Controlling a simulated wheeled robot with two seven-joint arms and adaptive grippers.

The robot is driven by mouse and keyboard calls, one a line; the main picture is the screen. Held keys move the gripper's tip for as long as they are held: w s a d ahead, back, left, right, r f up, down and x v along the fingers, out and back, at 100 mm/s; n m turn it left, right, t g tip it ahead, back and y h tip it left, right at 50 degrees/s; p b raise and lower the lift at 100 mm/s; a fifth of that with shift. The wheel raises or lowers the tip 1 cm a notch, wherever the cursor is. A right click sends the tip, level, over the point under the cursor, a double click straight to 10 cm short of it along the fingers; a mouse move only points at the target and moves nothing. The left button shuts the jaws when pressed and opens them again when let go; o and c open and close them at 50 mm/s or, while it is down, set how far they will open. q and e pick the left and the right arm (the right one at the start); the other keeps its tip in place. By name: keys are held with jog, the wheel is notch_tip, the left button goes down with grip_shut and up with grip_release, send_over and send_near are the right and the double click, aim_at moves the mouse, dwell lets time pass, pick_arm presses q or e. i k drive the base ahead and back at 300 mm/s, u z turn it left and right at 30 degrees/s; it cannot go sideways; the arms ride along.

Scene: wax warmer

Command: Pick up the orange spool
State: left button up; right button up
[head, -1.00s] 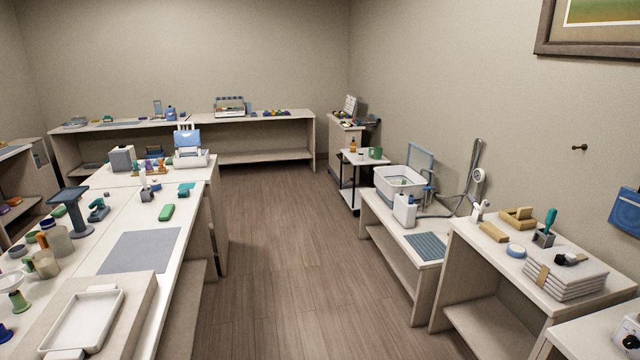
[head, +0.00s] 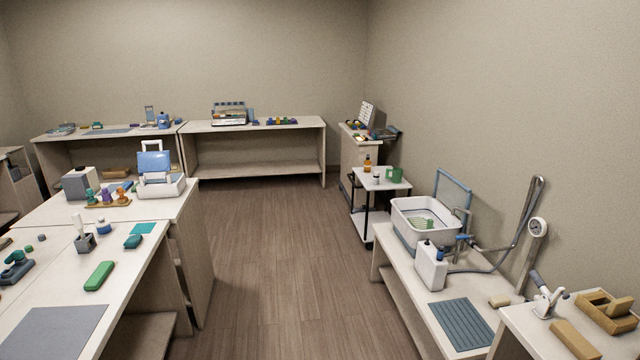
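I cannot make out an orange spool for certain in the head view. A small orange-brown piece (head: 122,196) stands at the end of a row of small coloured pieces on the left bench, and its shape is too small to tell. Small coloured items (head: 283,121) lie on the back bench, also too small to tell apart. Neither of my grippers is in view.
A wood floor aisle (head: 275,270) runs clear between the left bench (head: 150,260) and the right bench with a white basin (head: 425,222). A cart (head: 378,184) with an amber bottle (head: 367,163) stands beyond the basin. The back bench (head: 250,175) closes the far end.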

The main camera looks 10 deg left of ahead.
aim_at(121, 191)
jog(key=u, duration=0.4)
jog(key=i, duration=1.95)
jog(key=u, duration=1.25)
jog(key=i, duration=1.45)
jog(key=u, duration=0.55)
